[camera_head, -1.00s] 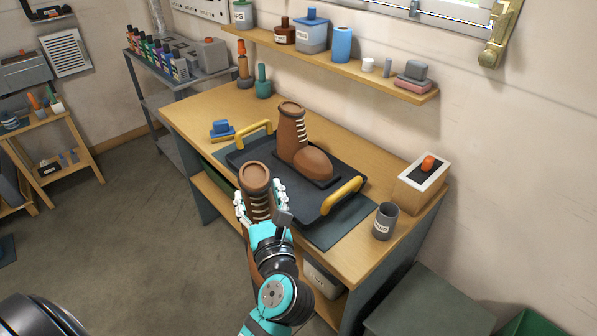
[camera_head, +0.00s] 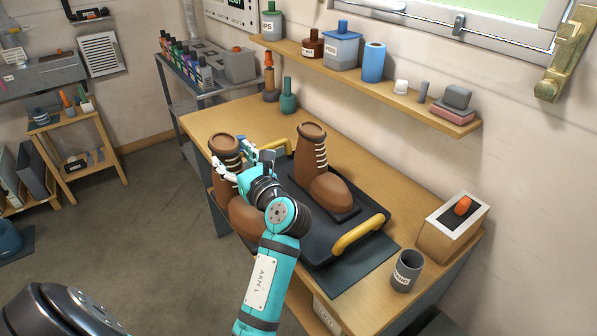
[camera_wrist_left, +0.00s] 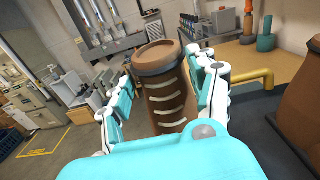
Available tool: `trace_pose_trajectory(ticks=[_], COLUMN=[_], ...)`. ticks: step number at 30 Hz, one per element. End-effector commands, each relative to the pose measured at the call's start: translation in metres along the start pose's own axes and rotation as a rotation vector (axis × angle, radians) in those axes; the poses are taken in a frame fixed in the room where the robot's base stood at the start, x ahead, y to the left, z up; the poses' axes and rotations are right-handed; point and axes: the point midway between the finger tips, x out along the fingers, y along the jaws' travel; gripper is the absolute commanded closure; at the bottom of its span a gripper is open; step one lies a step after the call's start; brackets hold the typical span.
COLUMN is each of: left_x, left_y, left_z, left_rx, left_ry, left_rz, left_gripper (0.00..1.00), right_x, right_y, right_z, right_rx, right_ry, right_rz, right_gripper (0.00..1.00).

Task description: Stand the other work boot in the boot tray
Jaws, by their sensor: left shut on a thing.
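One brown work boot (camera_head: 327,172) stands upright in the black boot tray (camera_head: 366,214), which has yellow handles and sits on the wooden bench. My left gripper (camera_head: 240,160) is shut on the shaft of the other work boot (camera_head: 226,150), just left of the tray at the bench's front edge. The held boot is upright, with its foot partly hidden behind my arm. In the left wrist view the fingers (camera_wrist_left: 160,95) flank the laced shaft of the held boot (camera_wrist_left: 165,90). The standing boot (camera_wrist_left: 302,105) shows at the right edge there. My right gripper is not in view.
A blue brush-like item seen earlier is now hidden. A grey cup (camera_head: 406,270) and a box with an orange knob (camera_head: 453,226) stand at the bench's right end. Bottles (camera_head: 288,97) stand at the back left. A shelf (camera_head: 380,85) runs above the bench.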

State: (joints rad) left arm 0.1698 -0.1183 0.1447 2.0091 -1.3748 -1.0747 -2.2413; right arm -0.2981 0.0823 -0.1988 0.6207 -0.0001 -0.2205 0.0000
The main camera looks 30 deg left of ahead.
Motion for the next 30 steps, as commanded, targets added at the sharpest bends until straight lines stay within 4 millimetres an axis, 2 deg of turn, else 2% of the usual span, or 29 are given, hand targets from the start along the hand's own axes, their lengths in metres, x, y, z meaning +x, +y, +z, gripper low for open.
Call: trace_pose_trajectory(ticks=[6,12,16,19,23,30], left_x=[-0.004,-0.008,-0.01,-0.011,-0.012,-0.012], left_y=[-0.046,-0.095,-0.12,-0.133,-0.14,-0.14], left_z=[-0.001,-0.004,-0.007,-0.009,-0.011,-0.04], left_rx=[-0.001,-0.001,-0.001,-0.001,-0.002,0.002], left_ry=[-0.004,-0.004,-0.005,-0.005,-0.005,-0.004], left_rz=[-0.004,-0.005,-0.004,-0.003,-0.003,-0.003], left_gripper=[0.98,0.98,0.98,0.98,0.98,0.98], right_x=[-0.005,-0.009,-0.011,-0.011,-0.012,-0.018], right_y=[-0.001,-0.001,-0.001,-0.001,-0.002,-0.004], right_z=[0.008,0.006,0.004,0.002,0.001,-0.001], right_rx=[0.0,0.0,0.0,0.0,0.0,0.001], right_ry=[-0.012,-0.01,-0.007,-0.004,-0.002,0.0], right_rz=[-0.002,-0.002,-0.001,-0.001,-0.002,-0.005], right_gripper=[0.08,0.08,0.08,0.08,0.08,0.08])
